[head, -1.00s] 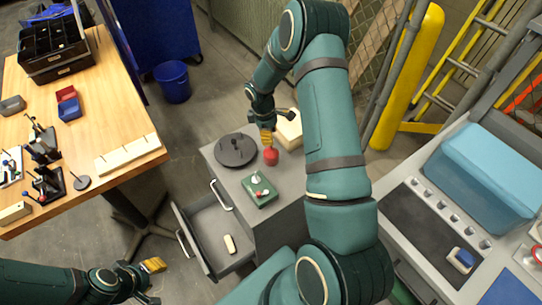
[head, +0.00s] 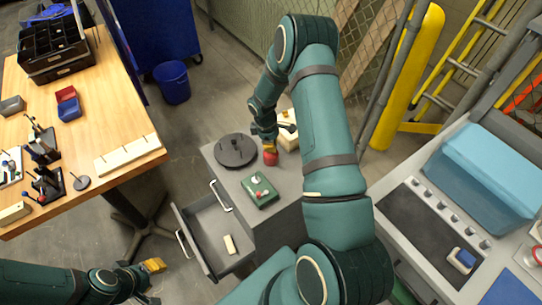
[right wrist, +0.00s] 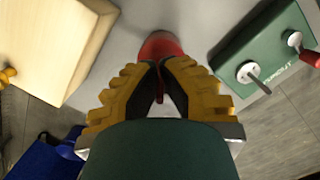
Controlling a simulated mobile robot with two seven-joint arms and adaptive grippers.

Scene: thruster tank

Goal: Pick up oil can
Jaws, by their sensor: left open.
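The red oil can (head: 270,158) stands on the grey cabinet top near its right edge. In the right wrist view, its rounded red body (right wrist: 160,46) shows just beyond the fingertips. In the right wrist view, the yellow-padded fingers (right wrist: 161,80) are drawn close together around a thin dark-red upper part of the can; the contact itself is partly hidden. My left gripper (head: 155,280) is open and empty at the lower left, away from the can.
A green control box (head: 260,190) and a dark round disc (head: 236,150) share the cabinet top (head: 227,172). A pale wooden box (head: 288,137) stands close behind the can. The cabinet's drawer (head: 203,235) is open, with a small pale block inside.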

